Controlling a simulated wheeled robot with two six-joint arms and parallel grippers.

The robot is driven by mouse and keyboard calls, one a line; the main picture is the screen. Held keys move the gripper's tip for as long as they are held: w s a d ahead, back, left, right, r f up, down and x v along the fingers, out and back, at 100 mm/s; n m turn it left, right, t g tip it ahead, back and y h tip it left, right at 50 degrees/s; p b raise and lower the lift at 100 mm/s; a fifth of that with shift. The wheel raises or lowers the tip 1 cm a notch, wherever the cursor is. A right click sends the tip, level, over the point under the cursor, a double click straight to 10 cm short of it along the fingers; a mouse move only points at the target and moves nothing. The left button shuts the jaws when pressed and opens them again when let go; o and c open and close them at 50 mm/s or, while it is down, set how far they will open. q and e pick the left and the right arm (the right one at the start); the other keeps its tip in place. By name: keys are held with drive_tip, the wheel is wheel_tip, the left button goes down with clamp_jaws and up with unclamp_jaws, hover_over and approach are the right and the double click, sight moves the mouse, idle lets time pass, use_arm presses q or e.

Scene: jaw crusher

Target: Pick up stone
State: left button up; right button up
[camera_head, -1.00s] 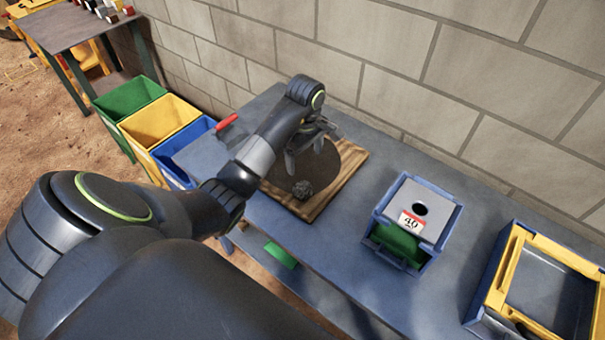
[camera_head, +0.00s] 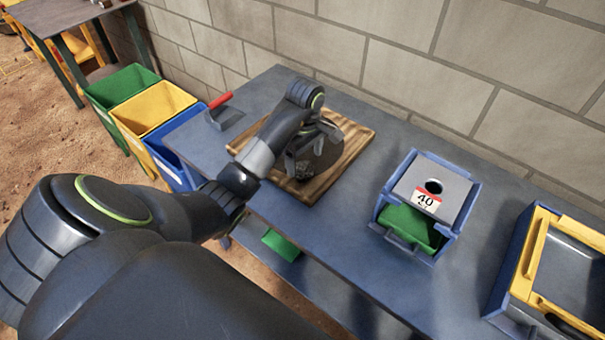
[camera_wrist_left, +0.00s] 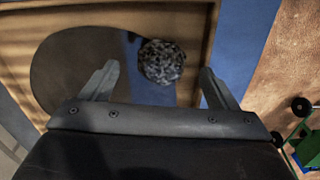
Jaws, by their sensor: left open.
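The stone (camera_wrist_left: 161,61) is a rough, speckled grey lump. In the left wrist view it lies on a dark round plate (camera_wrist_left: 85,55), ahead of and between my left gripper's (camera_wrist_left: 160,82) two spread fingers. In the head view the stone (camera_head: 303,170) shows small and partly hidden beside the fingers of my left gripper (camera_head: 308,155). The plate lies on a wooden board (camera_head: 330,182) on the blue table. My left gripper is open and empty, above the plate. My right gripper is not in view.
A yellow-and-blue frame (camera_head: 530,255) is further right. A red-handled tool (camera_head: 221,101) lies left. Green, yellow and blue bins (camera_head: 150,113) stand beyond the left end. A block wall runs behind.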

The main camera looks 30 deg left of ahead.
sight(303, 164)
use_arm(q)
drive_tip(key=f, duration=0.5)
drive_tip(key=shift+a+p, duration=0.3)
drive_tip(key=shift+p, duration=0.1)
drive_tip(key=shift+c, duration=0.3)
drive_tip(key=c, duration=1.2)
